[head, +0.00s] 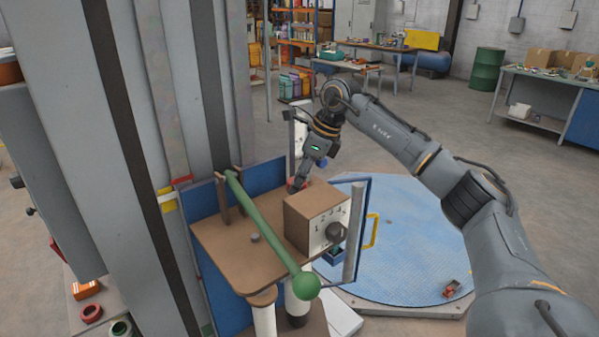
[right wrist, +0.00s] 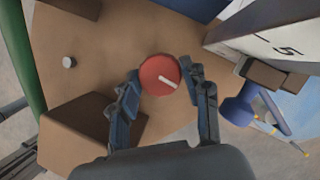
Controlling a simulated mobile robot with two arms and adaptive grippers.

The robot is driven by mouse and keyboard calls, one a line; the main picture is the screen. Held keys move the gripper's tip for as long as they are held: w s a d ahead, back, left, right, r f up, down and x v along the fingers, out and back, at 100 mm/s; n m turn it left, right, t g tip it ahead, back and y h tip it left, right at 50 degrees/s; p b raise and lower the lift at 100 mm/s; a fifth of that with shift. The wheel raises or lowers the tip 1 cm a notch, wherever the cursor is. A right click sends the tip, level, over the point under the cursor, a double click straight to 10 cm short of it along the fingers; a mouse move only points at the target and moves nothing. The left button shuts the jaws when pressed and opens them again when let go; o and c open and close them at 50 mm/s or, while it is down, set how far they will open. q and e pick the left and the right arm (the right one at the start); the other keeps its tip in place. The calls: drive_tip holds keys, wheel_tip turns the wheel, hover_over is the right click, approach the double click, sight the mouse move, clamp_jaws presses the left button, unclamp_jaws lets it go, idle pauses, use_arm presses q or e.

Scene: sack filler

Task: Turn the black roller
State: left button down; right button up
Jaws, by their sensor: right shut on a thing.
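My right gripper (head: 299,187) reaches down onto the brown panel's far side. In the right wrist view its fingers (right wrist: 163,84) are shut on a round red knob (right wrist: 158,76) with a white pointer line, one finger on each side. In the head view the red knob (head: 291,184) is partly hidden by the gripper. A dark round knob (head: 335,232) sits on the numbered face of a brown box (head: 309,212), clear of the gripper. I cannot tell which part is the black roller. My left gripper is not in view.
The brown panel (head: 222,236) also carries a long green lever (head: 262,230) and a small grey button (head: 255,238). A blue round platform (head: 405,240) lies on the right; tall grey columns (head: 135,130) stand on the left.

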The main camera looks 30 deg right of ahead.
drive_tip(key=n+g+p, duration=0.1)
drive_tip(key=n, duration=0.1)
drive_tip(key=n+g+y+p, duration=0.1)
drive_tip(key=n+p, duration=0.1)
drive_tip(key=n, duration=0.1)
drive_tip(key=shift+w+r+n, duration=0.1)
drive_tip(key=shift+w+n, duration=0.05)
drive_tip(key=shift+n, duration=0.15)
drive_tip(key=n+g+p, duration=0.1)
drive_tip(key=n, duration=0.1)
drive_tip(key=shift+n+p, duration=0.3)
drive_tip(key=shift+n, duration=0.1)
drive_tip(key=shift+f+n+g, duration=0.2)
drive_tip(key=shift+n+g, duration=0.2)
drive_tip(key=shift+n, duration=0.4)
drive_tip(key=shift+p, duration=0.3)
drive_tip(key=o, duration=1.2)
drive_tip(key=shift+w, duration=0.1)
drive_tip(key=shift+c, duration=0.2)
